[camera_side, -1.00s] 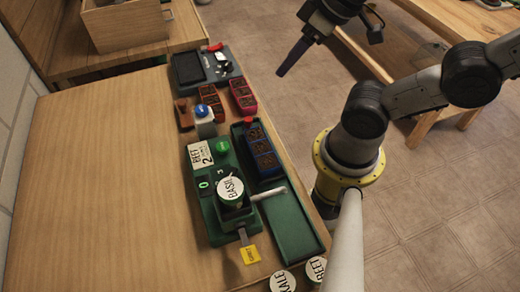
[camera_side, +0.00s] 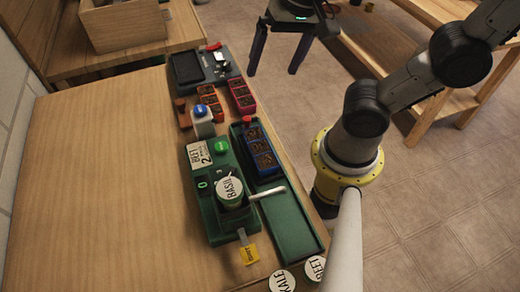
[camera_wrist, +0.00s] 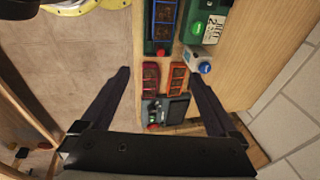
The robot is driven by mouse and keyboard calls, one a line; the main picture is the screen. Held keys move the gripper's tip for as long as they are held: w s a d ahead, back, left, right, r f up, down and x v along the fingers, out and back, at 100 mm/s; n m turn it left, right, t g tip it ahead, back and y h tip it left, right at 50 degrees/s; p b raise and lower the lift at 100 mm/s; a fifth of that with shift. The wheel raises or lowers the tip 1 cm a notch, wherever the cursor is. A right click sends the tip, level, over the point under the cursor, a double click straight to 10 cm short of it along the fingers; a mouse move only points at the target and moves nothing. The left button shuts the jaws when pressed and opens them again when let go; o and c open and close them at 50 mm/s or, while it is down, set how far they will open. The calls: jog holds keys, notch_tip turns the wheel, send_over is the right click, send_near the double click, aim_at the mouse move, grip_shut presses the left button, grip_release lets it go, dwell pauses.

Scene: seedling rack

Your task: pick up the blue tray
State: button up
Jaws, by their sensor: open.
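The blue tray (camera_side: 262,150), with soil-filled cells, sits at the far end of a long dark green tray (camera_side: 285,225). In the wrist view the blue tray (camera_wrist: 165,18) is at the top edge, partly cut off. My gripper (camera_side: 272,71) is open and empty, with two dark fingers spread wide. It is high in the side view, apart from the blue tray. In the wrist view my gripper (camera_wrist: 158,75) frames the red tray (camera_wrist: 150,78) and the orange tray (camera_wrist: 178,78) between its fingers, with the blue tray beyond the fingertips.
A green station (camera_side: 218,225) with a basil pot stands left of the blue tray. A white bottle with a blue cap (camera_side: 202,122) and a dark grey device (camera_side: 208,68) stand near the far end. The bench's left side is clear.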

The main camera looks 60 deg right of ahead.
jog(key=w+a+f+g, duration=0.1)
jog(key=a+f+g, duration=0.25)
jog(key=a, duration=0.25)
send_over(260, 147)
jog(key=shift+t, duration=0.25)
jog(key=f, duration=0.9)
jog(key=shift+w+a, duration=0.2)
jog(key=shift+w, duration=0.05)
jog(key=shift+s+d+f, duration=0.1)
jog(key=shift+s+f, duration=0.05)
jog(key=shift+f, duration=1.15)
jog(key=shift+s+d+f, duration=0.1)
jog(key=shift+f, duration=1.2)
jog(key=shift+c, duration=0.2)
grip_shut()
